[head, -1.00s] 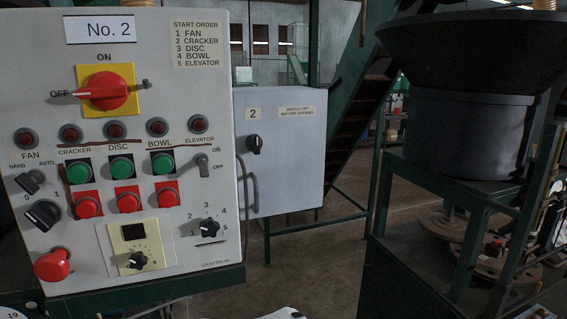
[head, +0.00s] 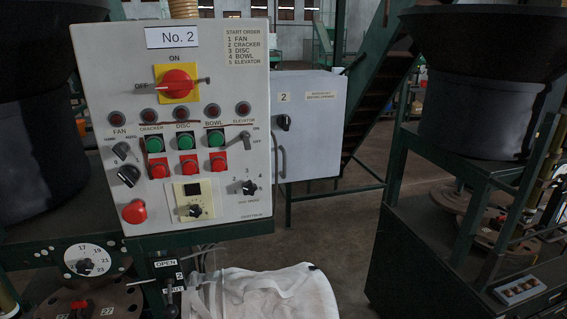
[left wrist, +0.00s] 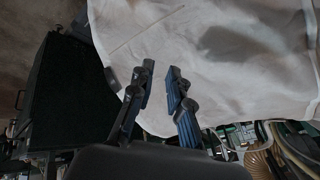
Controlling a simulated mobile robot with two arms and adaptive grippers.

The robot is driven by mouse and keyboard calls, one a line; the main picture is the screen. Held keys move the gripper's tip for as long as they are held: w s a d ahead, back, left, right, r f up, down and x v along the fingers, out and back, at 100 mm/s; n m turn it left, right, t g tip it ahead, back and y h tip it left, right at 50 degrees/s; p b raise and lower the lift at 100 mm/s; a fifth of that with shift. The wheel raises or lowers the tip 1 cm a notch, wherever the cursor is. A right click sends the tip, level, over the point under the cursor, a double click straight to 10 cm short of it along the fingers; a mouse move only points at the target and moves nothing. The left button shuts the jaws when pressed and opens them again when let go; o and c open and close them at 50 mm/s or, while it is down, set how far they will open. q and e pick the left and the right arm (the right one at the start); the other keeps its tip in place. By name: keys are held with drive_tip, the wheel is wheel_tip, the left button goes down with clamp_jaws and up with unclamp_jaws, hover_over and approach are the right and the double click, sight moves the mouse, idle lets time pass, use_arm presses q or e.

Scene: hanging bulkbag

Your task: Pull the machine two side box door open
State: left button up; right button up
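The machine two side box (head: 312,125) is a light grey cabinet behind and to the right of the No. 2 control panel. Its front door bears a "2" label, a black rotary knob (head: 284,122) and a grey curved handle (head: 281,162) at its left edge. The door looks shut. My left gripper (left wrist: 162,80) shows in the left wrist view, its two blue-and-black fingers apart with nothing between them, in front of white fabric. Neither gripper shows in the head view.
The control panel (head: 190,130) stands left of the box. A white bulk bag (head: 275,292) hangs low in front, below the panel. A dark machine (head: 470,140) with a wide hopper stands at the right. Bare floor (head: 335,235) lies between the bag and that machine.

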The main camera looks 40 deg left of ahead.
use_arm(q)
drive_tip(key=w+a+r+n+t+y+p, duration=0.1)
drive_tip(key=w+r+y, duration=0.1)
drive_tip(key=w+r, duration=0.45)
drive_tip(key=w+r+n+t+y, duration=0.15)
drive_tip(key=w+r, duration=0.25)
drive_tip(key=r, duration=0.5)
drive_tip(key=n+y+p, duration=0.2)
drive_tip(key=n+y, duration=0.7)
drive_tip(key=n, duration=0.2)
approach(285, 168)
drive_tip(key=v, duration=0.3)
drive_tip(key=shift+t, duration=0.35)
drive_tip(key=p+x, duration=0.6)
drive_tip(key=x, duration=0.6)
drive_tip(key=shift+a+p, duration=0.35)
drive_tip(key=shift+a, duration=0.1)
drive_tip(key=shift+w+a+f, duration=0.15)
drive_tip(key=shift+w+a, duration=0.05)
drive_tip(key=shift+a, duration=0.1)
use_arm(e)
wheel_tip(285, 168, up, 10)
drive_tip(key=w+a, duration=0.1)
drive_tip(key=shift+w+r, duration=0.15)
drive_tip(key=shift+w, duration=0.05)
use_arm(q)
drive_tip(key=shift+c, duration=0.2)
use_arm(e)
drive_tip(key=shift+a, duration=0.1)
